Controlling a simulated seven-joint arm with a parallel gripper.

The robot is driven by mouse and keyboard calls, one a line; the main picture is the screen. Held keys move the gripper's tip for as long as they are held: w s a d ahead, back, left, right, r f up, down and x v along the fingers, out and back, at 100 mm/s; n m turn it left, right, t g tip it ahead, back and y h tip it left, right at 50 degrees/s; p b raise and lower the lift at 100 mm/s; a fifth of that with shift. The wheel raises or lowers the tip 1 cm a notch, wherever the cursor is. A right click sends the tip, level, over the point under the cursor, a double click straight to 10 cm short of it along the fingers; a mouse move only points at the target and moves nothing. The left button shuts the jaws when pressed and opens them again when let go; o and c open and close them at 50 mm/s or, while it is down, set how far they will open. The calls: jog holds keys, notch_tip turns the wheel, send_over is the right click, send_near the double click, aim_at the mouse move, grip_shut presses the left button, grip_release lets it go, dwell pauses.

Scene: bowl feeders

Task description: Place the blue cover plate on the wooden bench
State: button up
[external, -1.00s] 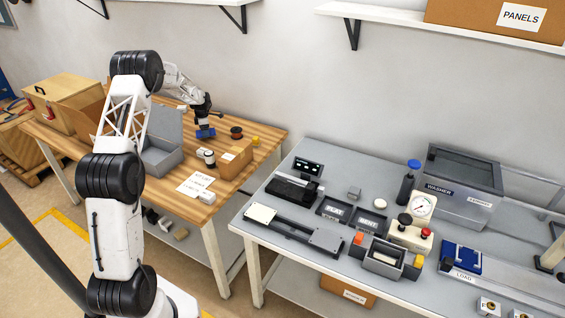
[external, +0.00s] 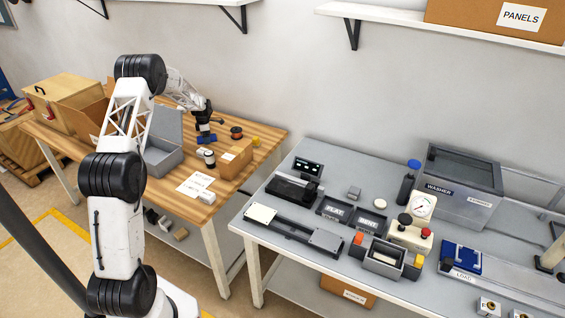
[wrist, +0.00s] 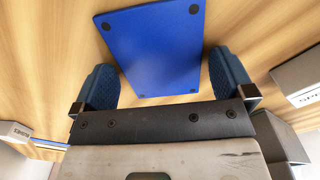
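The blue cover plate (wrist: 155,48) lies face-on below my gripper in the wrist view, with dark round spots at its corners. It shows small and blue in the external view (external: 207,139), at the wooden bench (external: 252,133). My gripper (wrist: 164,85) is above the plate, with one dark blue finger on each side. The fingers are spread, and narrow gaps show between them and the plate's edges. The plate appears to rest flat on the wood; its underside is hidden. My gripper is also in the external view (external: 204,130).
Close by on the bench are a cardboard box (external: 235,160), a dark spool (external: 236,132), a grey open box (external: 163,158) and a paper sheet (external: 194,185). Another blue piece (external: 462,259) sits on the LOAD fixture on the grey table (external: 300,225).

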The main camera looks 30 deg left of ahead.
jog(key=shift+r, duration=0.15)
notch_tip(320, 180, up, 12)
dwell(0.8)
dwell(0.9)
jog(key=s+d+r+m+t, duration=0.1)
jog(key=s+d+r+m, duration=0.6)
jog(key=s+d+r, duration=0.55)
jog(key=s+d+r+m, duration=0.6)
jog(key=s+d+r, duration=0.35)
jog(key=d, duration=0.55)
jog(key=s+d+f+m, duration=0.1)
jog(key=s+d+m, duration=0.3)
jog(key=s, duration=0.7)
jog(key=s+d+f+m+t, duration=0.1)
jog(key=s+d+m, duration=0.4)
jog(key=s, duration=0.7)
jog(key=s+d+f+m, duration=0.1)
jog(key=s+d+m, duration=0.4)
jog(key=s, duration=0.7)
jog(key=shift+s+d+t, duration=0.25)
jog(key=shift+d+t, duration=0.05)
jog(key=shift+d, duration=0.15)
